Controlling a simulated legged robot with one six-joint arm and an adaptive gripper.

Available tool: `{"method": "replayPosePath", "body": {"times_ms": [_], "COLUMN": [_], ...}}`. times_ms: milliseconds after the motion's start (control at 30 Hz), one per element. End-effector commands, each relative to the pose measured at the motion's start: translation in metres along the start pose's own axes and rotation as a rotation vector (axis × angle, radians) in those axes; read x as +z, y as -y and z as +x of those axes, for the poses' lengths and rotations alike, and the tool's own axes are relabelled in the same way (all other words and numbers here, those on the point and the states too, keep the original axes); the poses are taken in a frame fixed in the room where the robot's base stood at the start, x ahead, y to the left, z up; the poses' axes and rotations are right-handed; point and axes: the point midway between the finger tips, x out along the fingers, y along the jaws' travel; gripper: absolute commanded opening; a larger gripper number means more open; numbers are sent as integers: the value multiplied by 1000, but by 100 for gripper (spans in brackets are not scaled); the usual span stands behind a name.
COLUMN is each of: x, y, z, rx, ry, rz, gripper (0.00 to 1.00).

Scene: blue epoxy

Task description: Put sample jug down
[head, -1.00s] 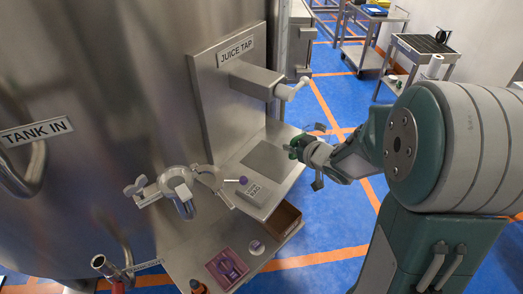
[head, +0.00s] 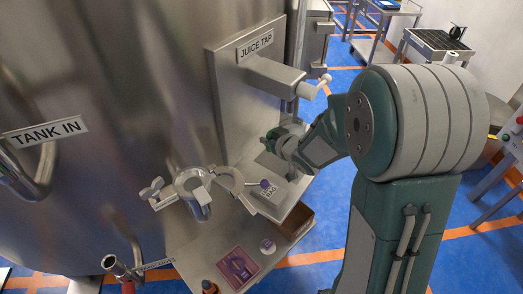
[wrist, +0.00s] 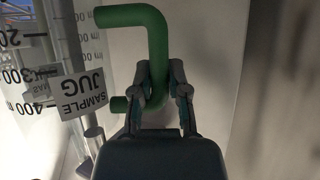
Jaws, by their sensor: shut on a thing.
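The sample jug (wrist: 75,98) fills the left of the wrist view, clear-walled with dark volume marks and a "SAMPLE JUG" label. Its green handle (wrist: 150,25) runs between my fingers. My gripper (wrist: 160,78) is shut on this handle. In the head view my gripper (head: 270,141) is over the steel shelf, below and in front of the juice tap (head: 272,76). The jug's body is largely hidden there behind my wrist. I cannot tell whether its base touches the shelf.
A small grey device (head: 268,196) with a purple knob stands at the shelf's front left. A steel clamp fitting (head: 194,188) juts from the tank (head: 110,90). A purple card (head: 238,267) lies on a lower ledge. Trolleys stand at the back right.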

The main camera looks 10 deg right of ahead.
Motion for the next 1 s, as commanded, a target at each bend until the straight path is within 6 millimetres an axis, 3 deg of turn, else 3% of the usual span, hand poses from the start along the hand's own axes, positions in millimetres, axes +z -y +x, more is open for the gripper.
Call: {"method": "replayPosePath", "body": {"times_ms": [267, 400, 867, 900, 933, 1000], "x": [16, 34, 45, 44, 44, 44], "y": [12, 14, 13, 13, 13, 13], "z": [27, 38, 43, 43, 43, 43], "rx": [-1, 0, 2, 2, 1, 2], "ry": [-1, 3, -1, -1, -1, -1], "rz": [1, 2, 0, 0, 0, 0], "gripper": [0, 0, 0, 39, 52, 55]}}
